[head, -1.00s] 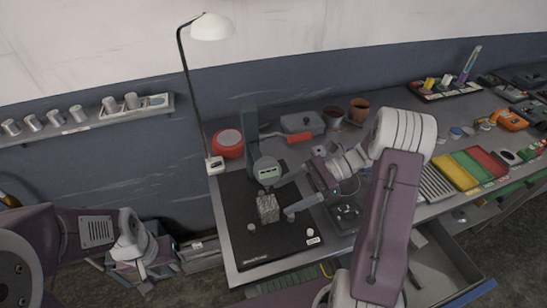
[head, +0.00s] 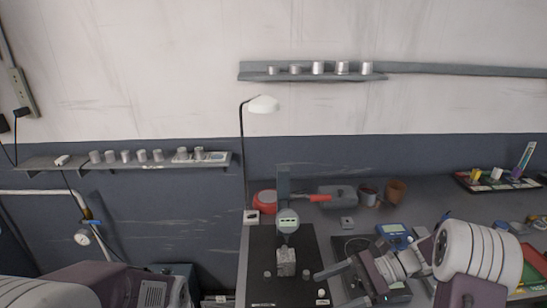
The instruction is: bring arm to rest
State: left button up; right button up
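My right arm reaches in from the lower right in the head view. Its gripper (head: 332,288) is open and empty, with its fingers pointing left over the right edge of the black mat (head: 262,240). A rough grey metallic block (head: 286,266) stands on the mat under a digital gauge on a stand (head: 288,220), left of the gripper and apart from it. My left arm shows only as links at the lower left edge; its gripper is out of view.
A lamp (head: 263,104) stands behind the mat. A red round container (head: 265,200), a grey box (head: 338,196) and cups (head: 396,190) line the bench's back. A blue-grey meter (head: 393,231) lies near my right wrist. Wall shelves (head: 130,163) hold metal cylinders.

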jog(key=s+a+n+g+h, duration=0.3)
jog(key=s+a+n+h, duration=0.3)
jog(key=s, duration=0.3)
pick_arm(q)
jog(key=shift+w+a+f, duration=0.2)
jog(key=shift+w+a, duration=0.1)
jog(key=shift+w, duration=0.15)
pick_arm(e)
jog(key=w+d+f+n+t+h, duration=0.1)
jog(key=d+f+n+t+h, duration=0.4)
jog(key=d+f+n+h, duration=0.2)
jog(key=d+f+n, duration=0.1)
jog(key=d+n, duration=0.1)
jog(key=shift+w+d+n+t, duration=0.15)
jog(key=shift+d+n+t, duration=0.15)
jog(key=shift+n, duration=0.1)
